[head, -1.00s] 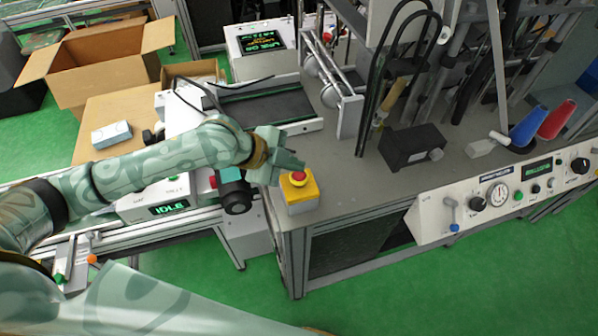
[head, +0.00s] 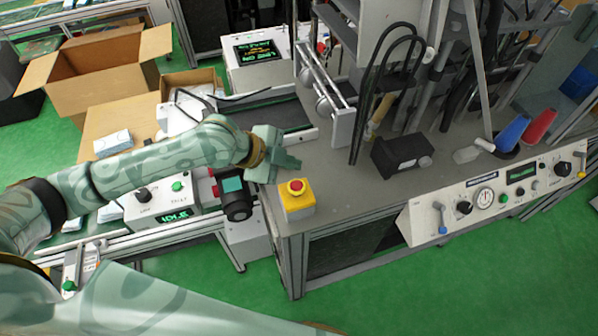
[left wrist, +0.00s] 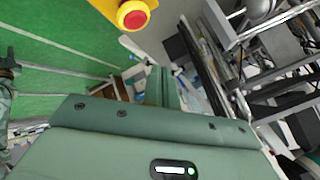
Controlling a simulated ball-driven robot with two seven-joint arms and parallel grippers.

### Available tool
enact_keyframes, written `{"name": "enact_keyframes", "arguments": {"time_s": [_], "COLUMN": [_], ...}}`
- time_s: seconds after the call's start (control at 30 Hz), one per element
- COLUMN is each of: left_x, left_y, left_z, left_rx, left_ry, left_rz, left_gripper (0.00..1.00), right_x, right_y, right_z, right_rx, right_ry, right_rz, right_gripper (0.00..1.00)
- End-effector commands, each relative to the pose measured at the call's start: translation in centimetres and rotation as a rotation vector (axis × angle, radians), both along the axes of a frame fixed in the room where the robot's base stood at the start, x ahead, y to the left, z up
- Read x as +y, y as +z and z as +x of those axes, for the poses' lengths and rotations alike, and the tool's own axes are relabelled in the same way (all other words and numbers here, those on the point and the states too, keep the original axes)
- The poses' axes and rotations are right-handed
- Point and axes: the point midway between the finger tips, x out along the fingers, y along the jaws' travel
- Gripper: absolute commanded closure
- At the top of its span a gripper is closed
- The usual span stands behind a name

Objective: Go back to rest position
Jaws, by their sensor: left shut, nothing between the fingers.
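My left arm reaches in from the left in the head view, and its gripper (head: 288,165) is above the table's near left corner. The gripper is shut and empty. It is just behind and above a yellow box with a red emergency button (head: 297,198), apart from it as far as I can tell. The same red button (left wrist: 133,15) shows at the top of the left wrist view, with the green gripper body (left wrist: 150,140) filling the bottom. My right gripper is not in view.
The grey table (head: 340,200) carries a black box (head: 402,154) and hoses. A control panel (head: 490,195) runs along its right front. A machine reading IDLE (head: 165,205) lies under my left arm. An open cardboard box (head: 100,70) stands at the back left. Green floor is free in front.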

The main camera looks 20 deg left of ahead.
Motion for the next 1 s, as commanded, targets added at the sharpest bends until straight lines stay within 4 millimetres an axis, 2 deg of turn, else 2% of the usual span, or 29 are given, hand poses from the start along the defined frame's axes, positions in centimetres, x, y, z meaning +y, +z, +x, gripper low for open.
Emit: {"name": "enact_keyframes", "arguments": {"time_s": [0.27, 0.37, 0.43, 0.53, 0.57, 0.67, 0.8, 1.0], "left_x": [-0.4, -2.0, -3.5, -3.5, -2.9, 0.8, 6.9, 13.9], "left_y": [-0.1, -0.5, -0.8, -0.7, -0.7, -0.8, -1.3, -1.5], "left_z": [-0.3, -1.8, -3.5, -5.7, -6.3, -8.2, -11.6, -17.0], "left_rx": [0.0, -0.007, -0.021, -0.044, -0.048, -0.045, -0.02, 0.017], "left_ry": [-0.001, 0.007, 0.043, 0.201, 0.266, 0.493, 0.782, 1.073], "left_rz": [-0.003, -0.012, -0.02, -0.023, -0.015, 0.027, 0.124, 0.276], "left_gripper": [1.0, 1.0, 1.0, 1.0, 1.0, 1.0, 1.0, 1.0], "right_x": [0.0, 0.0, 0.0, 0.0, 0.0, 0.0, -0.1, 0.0], "right_y": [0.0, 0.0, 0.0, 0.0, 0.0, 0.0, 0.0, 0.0], "right_z": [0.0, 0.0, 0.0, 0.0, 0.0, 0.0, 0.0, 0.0], "right_rx": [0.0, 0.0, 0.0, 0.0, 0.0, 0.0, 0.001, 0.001], "right_ry": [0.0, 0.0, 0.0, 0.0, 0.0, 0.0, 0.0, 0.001], "right_rz": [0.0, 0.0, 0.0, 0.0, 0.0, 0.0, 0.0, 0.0], "right_gripper": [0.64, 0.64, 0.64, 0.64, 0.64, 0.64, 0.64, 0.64]}}
